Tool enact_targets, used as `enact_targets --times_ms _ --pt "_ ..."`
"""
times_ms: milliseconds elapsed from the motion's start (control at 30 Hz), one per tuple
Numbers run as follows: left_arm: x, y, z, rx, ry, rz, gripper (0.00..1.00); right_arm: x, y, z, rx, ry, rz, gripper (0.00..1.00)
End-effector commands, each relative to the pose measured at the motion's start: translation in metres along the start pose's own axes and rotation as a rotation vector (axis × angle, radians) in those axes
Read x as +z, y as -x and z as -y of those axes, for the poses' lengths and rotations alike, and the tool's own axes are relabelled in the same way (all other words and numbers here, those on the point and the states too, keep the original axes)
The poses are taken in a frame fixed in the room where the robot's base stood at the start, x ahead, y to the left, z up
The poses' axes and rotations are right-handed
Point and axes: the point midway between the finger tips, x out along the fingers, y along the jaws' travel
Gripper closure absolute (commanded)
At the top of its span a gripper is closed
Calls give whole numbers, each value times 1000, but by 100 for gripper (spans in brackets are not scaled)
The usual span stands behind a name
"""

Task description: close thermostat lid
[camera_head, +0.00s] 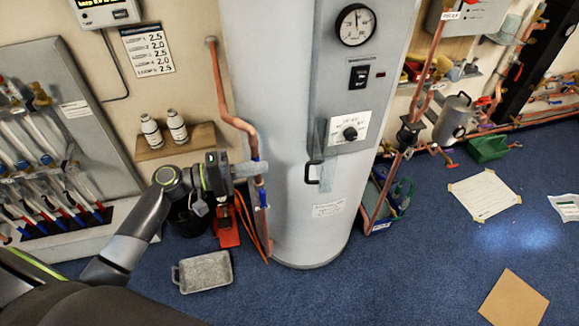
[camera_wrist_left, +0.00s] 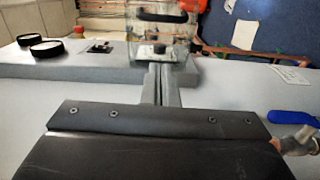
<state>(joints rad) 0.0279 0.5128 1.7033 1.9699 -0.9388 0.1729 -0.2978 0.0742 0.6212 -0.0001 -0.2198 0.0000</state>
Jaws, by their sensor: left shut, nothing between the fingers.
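The thermostat dial (camera_head: 350,133) is a black knob on a white plate on the tank's front panel; it also shows in the left wrist view (camera_wrist_left: 158,48). The clear thermostat lid (camera_head: 327,178) stands open, below the dial in the head view, with a black handle (camera_head: 312,173) at its left. In the left wrist view the handle (camera_wrist_left: 165,14) shows beyond the dial. My left gripper (camera_head: 260,169) is shut and empty, left of the handle and apart from it. Its closed fingers (camera_wrist_left: 160,75) point towards the dial area in the wrist view. My right gripper is out of view.
The grey tank (camera_head: 285,225) stands in the middle. A copper pipe (camera_head: 227,112) runs down its left side, close to my left gripper. A shelf with two white bottles (camera_head: 177,125) is on the wall. A grey tray (camera_head: 205,272) lies on the blue floor; the front right floor is mostly clear.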

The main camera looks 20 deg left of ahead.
Motion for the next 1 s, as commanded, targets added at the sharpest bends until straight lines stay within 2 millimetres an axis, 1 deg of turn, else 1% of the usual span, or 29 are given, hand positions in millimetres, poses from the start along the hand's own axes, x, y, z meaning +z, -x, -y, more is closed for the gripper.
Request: enact_targets --times_ms 33,267,300,400,600,1000 --pt "0 -10 -5 5 2 0 100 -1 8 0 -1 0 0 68" --pt "0 -50 -5 4 3 0 100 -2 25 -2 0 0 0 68" --pt "7 -53 -5 2 5 0 100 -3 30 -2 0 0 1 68" --pt "16 -62 -4 1 3 0 100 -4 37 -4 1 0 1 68" --pt "26 -72 -1 -1 2 -1 100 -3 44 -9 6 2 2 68" --pt "28 -74 1 -2 0 -1 100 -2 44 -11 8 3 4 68"
